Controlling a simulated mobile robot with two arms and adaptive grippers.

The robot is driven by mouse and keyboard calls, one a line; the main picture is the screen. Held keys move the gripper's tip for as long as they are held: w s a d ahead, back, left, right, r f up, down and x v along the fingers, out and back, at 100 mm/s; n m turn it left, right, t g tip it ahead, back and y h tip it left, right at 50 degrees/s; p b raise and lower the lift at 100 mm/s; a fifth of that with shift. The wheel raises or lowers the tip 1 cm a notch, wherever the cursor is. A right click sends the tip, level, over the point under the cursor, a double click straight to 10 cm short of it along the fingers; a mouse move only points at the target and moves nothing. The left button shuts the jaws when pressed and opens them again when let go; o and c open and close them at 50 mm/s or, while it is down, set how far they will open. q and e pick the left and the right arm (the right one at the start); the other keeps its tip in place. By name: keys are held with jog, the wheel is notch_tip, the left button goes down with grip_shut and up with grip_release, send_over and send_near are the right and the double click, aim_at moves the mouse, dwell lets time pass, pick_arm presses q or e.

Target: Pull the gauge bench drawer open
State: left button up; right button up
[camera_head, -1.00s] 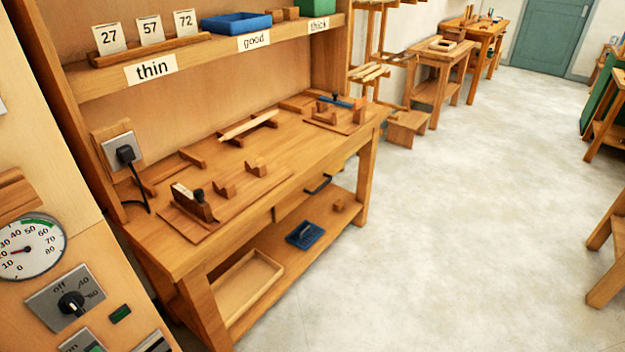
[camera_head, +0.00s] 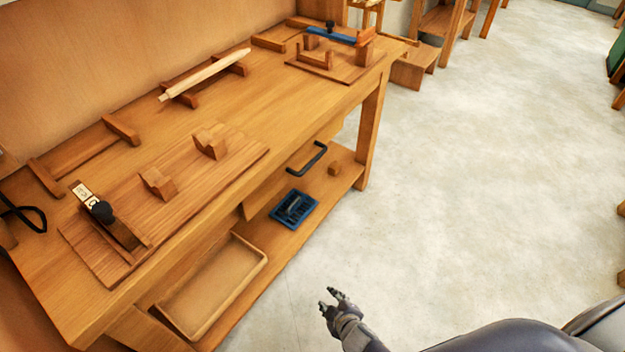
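The gauge bench (camera_head: 215,105) is a wooden bench filling the left and middle of the head view. Its drawer (camera_head: 272,192) sits under the front edge of the top, with a dark bar handle (camera_head: 307,158). The drawer looks shut, its front close beneath the top. My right gripper (camera_head: 330,298) is at the bottom middle, over the floor in front of the bench. Its fingers look apart and empty, and it is well clear of the handle. My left gripper is not in view.
A board with a gauge (camera_head: 102,213) and wooden blocks lies on the bench top. The pale floor (camera_head: 480,160) at the right is clear.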

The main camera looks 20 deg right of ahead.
jog(key=w+a+r+n+t+b, duration=0.1)
jog(key=w+r+n+t+b, duration=0.2)
jog(key=w+r, duration=0.4)
pick_arm(q)
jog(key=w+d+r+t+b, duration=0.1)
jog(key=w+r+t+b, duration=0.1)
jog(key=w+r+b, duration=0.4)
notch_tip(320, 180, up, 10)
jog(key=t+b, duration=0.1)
jog(key=b, duration=0.3)
pick_arm(e)
jog(key=n+t+h, duration=0.2)
jog(key=t+h, duration=0.1)
jog(key=t, duration=0.5)
send_near(313, 164)
jog(key=x, duration=0.4)
jog(key=shift+w+d+r+p, duration=0.1)
jog(key=shift+w+p, duration=0.15)
jog(key=shift+p, duration=0.15)
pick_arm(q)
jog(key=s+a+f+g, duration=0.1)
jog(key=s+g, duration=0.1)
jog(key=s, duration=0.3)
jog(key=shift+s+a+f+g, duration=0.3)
pick_arm(e)
jog(key=x, duration=0.5)
jog(key=shift+w+f, duration=0.1)
jog(key=shift+f, duration=0.1)
grip_shut()
